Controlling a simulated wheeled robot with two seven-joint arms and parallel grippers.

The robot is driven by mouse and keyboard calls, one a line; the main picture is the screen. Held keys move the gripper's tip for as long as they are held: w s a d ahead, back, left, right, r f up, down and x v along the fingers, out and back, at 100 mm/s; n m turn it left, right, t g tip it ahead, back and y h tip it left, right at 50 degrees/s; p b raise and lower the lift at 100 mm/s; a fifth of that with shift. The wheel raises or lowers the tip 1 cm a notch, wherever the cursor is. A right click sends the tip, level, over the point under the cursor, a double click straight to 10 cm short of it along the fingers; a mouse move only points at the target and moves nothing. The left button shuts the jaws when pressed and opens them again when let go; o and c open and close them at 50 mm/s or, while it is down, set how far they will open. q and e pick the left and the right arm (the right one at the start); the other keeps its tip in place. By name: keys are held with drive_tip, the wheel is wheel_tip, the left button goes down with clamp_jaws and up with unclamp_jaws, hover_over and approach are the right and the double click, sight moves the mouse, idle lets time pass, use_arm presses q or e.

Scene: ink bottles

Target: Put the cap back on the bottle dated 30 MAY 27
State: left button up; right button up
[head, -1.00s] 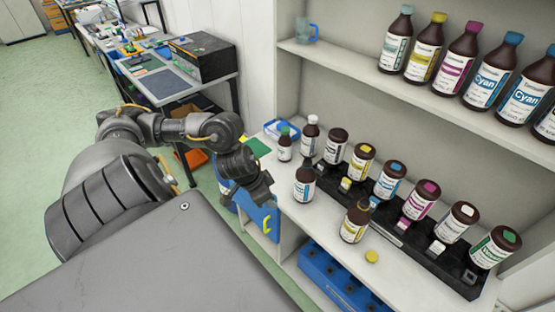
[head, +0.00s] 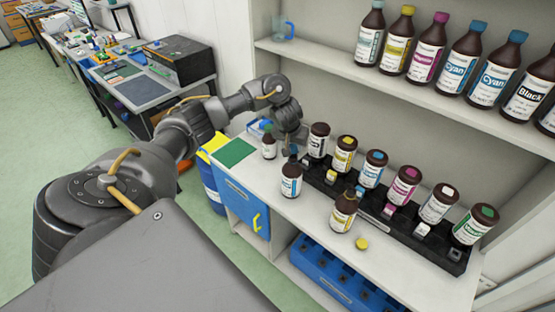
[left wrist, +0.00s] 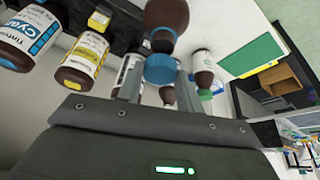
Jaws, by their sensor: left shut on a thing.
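My left gripper (head: 292,148) is over the counter, just behind the top of an open-shelf brown bottle with a blue-and-white label (head: 291,180). In the left wrist view its fingers are shut on a blue cap (left wrist: 160,69). The cap lines up with the neck of a brown bottle (left wrist: 167,16); I cannot tell whether it sits on the neck or is just apart. Another brown bottle with a yellow label (head: 344,212) stands uncapped, with a yellow cap (head: 361,243) lying beside it. The dates are too small to read. My right gripper is not in view.
A black rack (head: 400,228) holds several tilted bottles close to the right. A green-capped bottle (head: 269,146) stands left of the gripper. A green mat (head: 234,153) lies at the counter's left end. Several large bottles stand on the upper shelf (head: 430,98).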

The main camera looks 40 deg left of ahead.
use_arm(q)
drive_tip(key=w+d+r+m, duration=0.1)
drive_tip(key=w+d+r, duration=0.1)
drive_tip(key=d+r, duration=0.3)
drive_tip(key=w+d+r+m, duration=0.1)
drive_tip(key=w+d+r, duration=0.2)
drive_tip(key=d, duration=0.5)
drive_tip(key=s+d+r+m+h, duration=0.4)
drive_tip(key=s+d+r+m, duration=0.2)
drive_tip(key=s+d+m, duration=0.45)
drive_tip(key=s+f+m+b, duration=0.1)
drive_tip(key=s+f+b, duration=0.4)
drive_tip(key=f+b, duration=0.2)
drive_tip(key=s+a+f+m+g+h+b, duration=0.1)
drive_tip(key=s+f+b, duration=0.4)
drive_tip(key=f, duration=0.4)
drive_tip(key=shift+s+a+f+m+g+b, duration=0.2)
drive_tip(key=shift+f+m+g+b, duration=0.15)
drive_tip(key=shift+b, duration=0.5)
drive_tip(key=shift+d+r, duration=0.1)
